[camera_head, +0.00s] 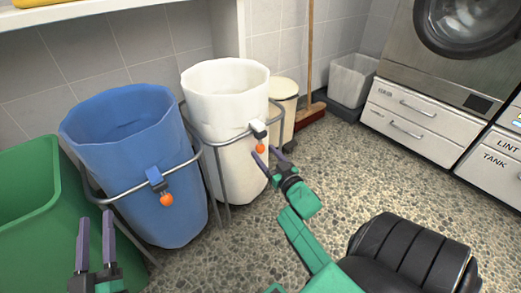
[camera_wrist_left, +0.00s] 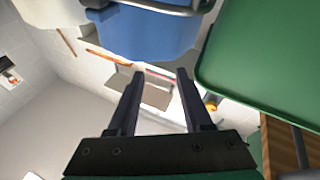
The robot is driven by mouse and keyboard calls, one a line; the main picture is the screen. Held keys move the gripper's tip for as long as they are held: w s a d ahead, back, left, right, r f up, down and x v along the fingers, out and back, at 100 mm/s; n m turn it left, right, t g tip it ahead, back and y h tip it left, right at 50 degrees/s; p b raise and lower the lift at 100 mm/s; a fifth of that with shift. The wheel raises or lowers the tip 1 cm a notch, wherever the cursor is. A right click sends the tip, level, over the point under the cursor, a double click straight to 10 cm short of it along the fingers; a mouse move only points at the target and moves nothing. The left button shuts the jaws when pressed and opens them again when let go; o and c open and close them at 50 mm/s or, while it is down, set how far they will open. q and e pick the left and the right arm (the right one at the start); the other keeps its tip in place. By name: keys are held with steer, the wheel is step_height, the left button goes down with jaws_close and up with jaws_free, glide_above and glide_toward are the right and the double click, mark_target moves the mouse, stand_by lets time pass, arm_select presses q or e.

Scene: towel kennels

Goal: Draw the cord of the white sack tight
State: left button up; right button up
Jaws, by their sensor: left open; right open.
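The white sack (camera_head: 228,92) hangs open-mouthed in a grey metal ring stand. A white cord lock (camera_head: 257,128) sits at its front, with an orange ball (camera_head: 260,148) just below it. My right gripper (camera_head: 267,153) is open, with its fingertips close around or beside the orange ball; I cannot tell whether they touch it. My left gripper (camera_head: 96,216) is open and empty at the lower left, in front of the green bin and away from the white sack. Its open fingers also show in the left wrist view (camera_wrist_left: 160,74).
A blue sack (camera_head: 125,120) with a blue lock and orange ball (camera_head: 166,199) hangs left of the white one. A green bin (camera_head: 25,215) stands at the far left.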

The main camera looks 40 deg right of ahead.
mark_target(263, 151)
steer(key=w, duration=0.2)
steer(key=w+b, duration=0.1)
steer(key=shift+w+d, duration=0.25)
steer(key=shift+d, duration=0.05)
arm_select(q)
step_height(263, 151, up, 14)
steer(key=a+m+t+h, duration=0.1)
steer(key=t+h, duration=0.1)
steer(key=t, duration=0.2)
steer(key=shift+s+a, duration=0.4)
arm_select(e)
jaws_close()
